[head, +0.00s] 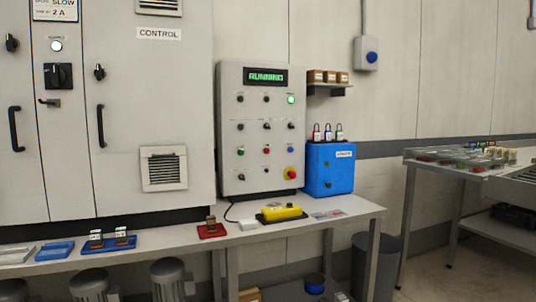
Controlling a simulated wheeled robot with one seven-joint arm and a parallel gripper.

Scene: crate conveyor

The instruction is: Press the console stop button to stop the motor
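The grey console (252,112) stands on the bench against the wall, right of the control cabinet. Its display (265,76) reads RUNNING in green. Below are rows of small buttons and switches. A green lamp (291,99) glows at the upper right. A small red button (266,150) sits in the lower middle. A larger red mushroom button on a yellow base (290,174) sits at the lower right. The small labels are too small to read, so I cannot tell which one is marked stop. My gripper is not in view.
The bench (345,215) holds a yellow control box (281,212), a red tray (212,230) and blue trays. A blue box (330,170) with padlocks on top adjoins the console's right side. The tall control cabinet (120,120) is at left. A grey bin (373,262) stands at right.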

